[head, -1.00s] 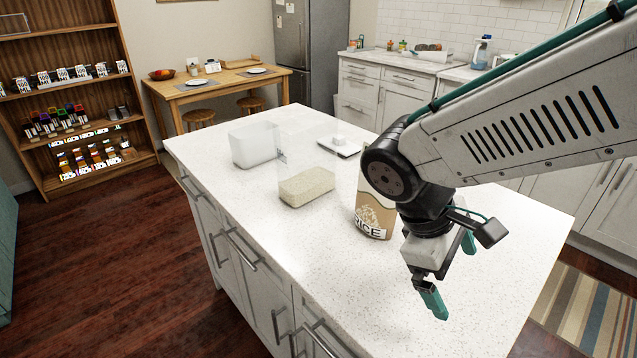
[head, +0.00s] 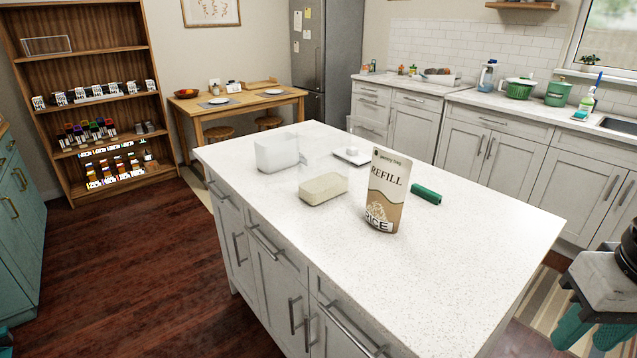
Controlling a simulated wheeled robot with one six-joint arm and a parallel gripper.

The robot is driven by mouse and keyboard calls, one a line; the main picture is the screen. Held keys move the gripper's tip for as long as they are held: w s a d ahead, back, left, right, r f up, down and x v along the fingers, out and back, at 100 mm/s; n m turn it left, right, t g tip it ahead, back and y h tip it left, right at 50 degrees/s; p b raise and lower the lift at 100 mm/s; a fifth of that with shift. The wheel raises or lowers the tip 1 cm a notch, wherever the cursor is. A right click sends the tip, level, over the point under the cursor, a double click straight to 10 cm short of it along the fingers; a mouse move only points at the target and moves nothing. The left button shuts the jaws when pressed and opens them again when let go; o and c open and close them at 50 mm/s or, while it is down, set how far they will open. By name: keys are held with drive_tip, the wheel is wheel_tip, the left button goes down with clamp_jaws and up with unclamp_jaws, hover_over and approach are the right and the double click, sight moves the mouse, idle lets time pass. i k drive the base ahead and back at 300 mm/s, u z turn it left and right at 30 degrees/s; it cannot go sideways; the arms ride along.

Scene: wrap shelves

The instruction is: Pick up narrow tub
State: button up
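A translucent white tub (head: 277,153) stands at the far left of the island's white worktop (head: 450,262). A clear, box-shaped tub (head: 323,188) with a pale, rice-like fill stands in front of it and to its right. I cannot tell from the picture which of the two is the narrow tub. My gripper (head: 590,332) is at the lower right edge, beyond the island's right side and far from both tubs. Its two teal fingers are apart, with nothing seen between them. The picture edge cuts off part of it.
A rice refill pouch (head: 386,190) stands upright right of the clear tub. A dark green cylinder (head: 426,194) lies behind it. A flat white scale-like item (head: 351,156) lies near the back edge. The worktop's front right is clear. A shelf (head: 75,60) stands at left.

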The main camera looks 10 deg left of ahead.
sight(273, 153)
drive_tip(key=z, duration=0.05)
drive_tip(key=k, duration=0.7)
drive_tip(key=u, duration=0.5)
drive_tip(key=i, duration=0.75)
drive_tip(key=u, duration=1.4)
drive_tip(key=i, duration=4.7)
drive_tip(key=z, duration=0.15)
